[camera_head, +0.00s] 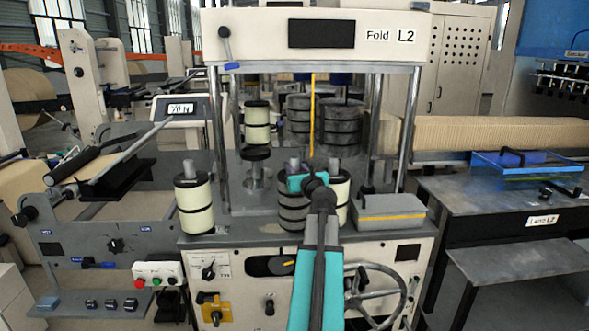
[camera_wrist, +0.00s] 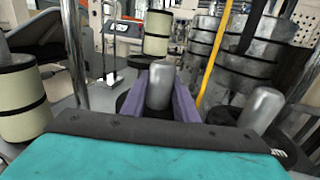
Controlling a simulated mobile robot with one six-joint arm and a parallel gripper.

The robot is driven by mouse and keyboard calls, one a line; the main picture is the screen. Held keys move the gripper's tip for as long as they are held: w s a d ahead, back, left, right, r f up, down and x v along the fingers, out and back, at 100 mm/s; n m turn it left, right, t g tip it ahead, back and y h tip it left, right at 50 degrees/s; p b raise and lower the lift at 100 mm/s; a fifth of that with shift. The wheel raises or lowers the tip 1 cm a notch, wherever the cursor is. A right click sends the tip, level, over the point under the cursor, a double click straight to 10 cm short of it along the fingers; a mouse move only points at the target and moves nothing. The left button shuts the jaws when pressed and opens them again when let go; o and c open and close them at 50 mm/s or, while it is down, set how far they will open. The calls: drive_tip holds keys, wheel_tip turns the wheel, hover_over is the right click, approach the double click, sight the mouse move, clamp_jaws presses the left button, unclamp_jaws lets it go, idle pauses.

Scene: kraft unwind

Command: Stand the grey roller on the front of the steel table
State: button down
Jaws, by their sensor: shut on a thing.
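The grey roller (camera_head: 292,212), with dark bands and a silver shaft on top, stands upright at the front of the fold machine's deck. My gripper (camera_head: 297,182) is at its top, in front of a cream roller. In the wrist view the purple fingers of my gripper (camera_wrist: 159,95) are shut on a silver shaft (camera_wrist: 159,84), with a dark disc below. I cannot tell whether the roller's base touches the deck. The dark steel table (camera_head: 446,200) is at the right, with a lower front shelf (camera_head: 520,262).
Cream rollers stand close by, one (camera_head: 194,205) at left and one (camera_head: 343,193) just right of the grey roller. A grey box (camera_head: 389,212) sits on the deck's right. Steel posts (camera_head: 409,130) frame the deck. A blue clear tray (camera_head: 525,165) lies on the table.

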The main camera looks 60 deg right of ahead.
drive_tip(key=shift+f, duration=0.2)
idle(0.3)
drive_tip(key=c, duration=1.4)
unclamp_jaws()
drive_tip(key=shift+s+a, duration=0.1)
drive_tip(key=b+v, duration=0.3)
drive_tip(key=v, duration=0.6)
drive_tip(key=shift+s+f, duration=0.1)
drive_tip(key=shift+s, duration=0.1)
drive_tip(key=a+b, duration=0.1)
drive_tip(key=b, duration=0.2)
drive_tip(key=shift+s, duration=0.35)
drive_tip(key=shift+s+a+b, duration=0.15)
drive_tip(key=shift+s+b, duration=0.15)
drive_tip(key=shift+b, duration=0.65)
drive_tip(key=shift+s+a+b, duration=0.2)
drive_tip(key=shift+s+b, duration=0.1)
drive_tip(key=shift+b, duration=0.3)
